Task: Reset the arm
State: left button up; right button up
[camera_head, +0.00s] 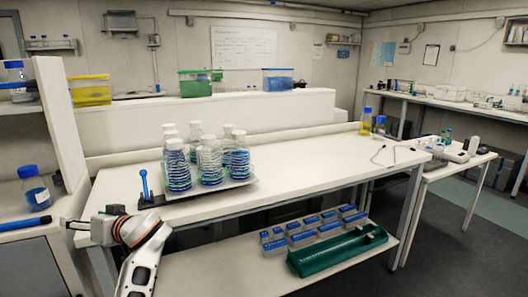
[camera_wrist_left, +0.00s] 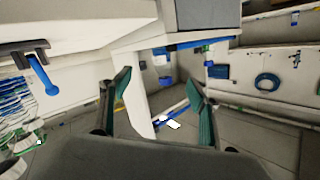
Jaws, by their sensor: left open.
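My left arm comes in at the lower left of the head view, in front of the near left corner of the white bench (camera_head: 290,165). My left gripper (camera_head: 70,224) is at its end, pointing left. In the left wrist view the left gripper (camera_wrist_left: 158,100) shows two fingers spread apart with green inner pads, and nothing is between them. A blue-handled tool in a dark holder (camera_head: 146,190) stands on the bench close to the gripper; it also shows in the left wrist view (camera_wrist_left: 40,72). My right gripper is not in view.
A tray (camera_head: 215,190) of several flasks with blue liquid stands on the bench. The lower shelf holds a green rack (camera_head: 335,252) and several blue-lidded boxes (camera_head: 310,228). A shelf unit (camera_head: 55,120) with a blue-capped bottle (camera_head: 34,190) stands at left. The bench's right half is mostly clear.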

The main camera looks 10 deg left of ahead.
pick_arm(q)
jog(key=s+d+f+m+t+h, duration=0.1)
jog(key=s+d+f+m+h, duration=0.15)
jog(key=s+f+m, duration=0.5)
jog(key=s+d+f+m+t+h, duration=0.15)
jog(key=s+d+f, duration=0.25)
jog(key=f, duration=0.7)
jog(key=s+d+f+m+h, duration=0.3)
jog(key=s+d+f+m, duration=0.15)
jog(key=s, duration=0.35)
jog(key=s+d+f+m+h, duration=0.4)
jog(key=s+d, duration=0.2)
jog(key=s, duration=0.3)
jog(key=w+d+f+n+t+h+p, duration=0.1)
jog(key=d+f+h, duration=0.2)
jog(key=d+f, duration=0.2)
jog(key=w+d+f+n+t+h, duration=0.1)
jog(key=d+f+n+t+h, duration=0.1)
jog(key=d+f, duration=0.4)
jog(key=d+h, duration=0.1)
jog(key=d, duration=0.4)
jog(key=shift+w+f+h+p, duration=0.15)
jog(key=shift+h+p, duration=0.2)
jog(key=shift+h, duration=0.05)
